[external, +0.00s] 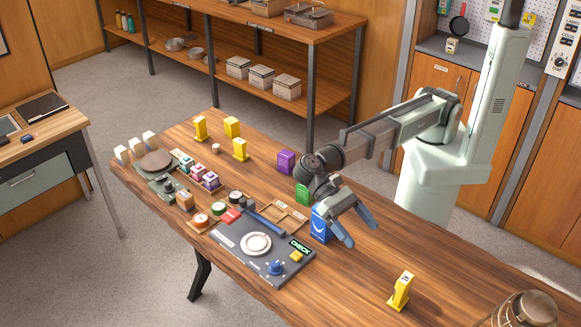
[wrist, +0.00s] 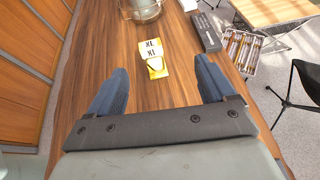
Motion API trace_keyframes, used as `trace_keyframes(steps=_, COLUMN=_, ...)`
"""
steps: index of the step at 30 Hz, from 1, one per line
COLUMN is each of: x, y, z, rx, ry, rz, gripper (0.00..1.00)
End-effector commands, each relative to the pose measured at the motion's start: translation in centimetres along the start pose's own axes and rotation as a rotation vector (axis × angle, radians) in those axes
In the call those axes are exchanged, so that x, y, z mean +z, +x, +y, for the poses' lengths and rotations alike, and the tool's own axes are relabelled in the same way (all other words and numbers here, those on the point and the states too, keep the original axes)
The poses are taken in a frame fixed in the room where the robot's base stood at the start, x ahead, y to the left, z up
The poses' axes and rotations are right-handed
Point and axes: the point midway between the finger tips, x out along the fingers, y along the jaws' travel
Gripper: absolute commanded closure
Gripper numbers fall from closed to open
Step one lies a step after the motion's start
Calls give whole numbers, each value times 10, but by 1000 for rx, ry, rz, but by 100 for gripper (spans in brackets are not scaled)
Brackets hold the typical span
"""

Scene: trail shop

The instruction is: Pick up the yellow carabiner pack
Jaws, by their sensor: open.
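A yellow pack on a stand (external: 401,291) stands upright near the front right of the wooden table. Three other yellow packs (external: 200,128), (external: 232,127), (external: 240,149) stand at the table's back left. I cannot read which one is the carabiner pack. My gripper (external: 355,228) is open and empty, above the table just right of the blue pack (external: 320,223). Its two fingers also show in the wrist view (wrist: 160,85).
A purple box (external: 286,162) and a green box (external: 302,194) stand near my arm. A dark console (external: 235,258) lies left of the blue pack. A metal-and-glass jar (external: 527,308) stands at the right corner. The table between gripper and right-hand yellow pack is clear.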

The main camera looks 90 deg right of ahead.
Motion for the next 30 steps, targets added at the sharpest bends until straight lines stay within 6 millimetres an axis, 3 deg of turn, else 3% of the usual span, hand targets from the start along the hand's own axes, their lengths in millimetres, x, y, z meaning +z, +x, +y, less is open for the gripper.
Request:
trace_keyframes(steps=9, x=-47, y=-110, z=-14, rx=-210, ry=90, rz=4, gripper=17)
trace_keyframes(steps=16, x=-86, y=-202, z=-12, rx=-386, ry=163, rz=6, gripper=17)
trace_keyframes(steps=23, x=-123, y=-291, z=4, rx=-558, ry=237, rz=6, gripper=17)
trace_keyframes(steps=30, x=-160, y=-380, z=34, rx=-741, ry=314, rz=5, gripper=17)
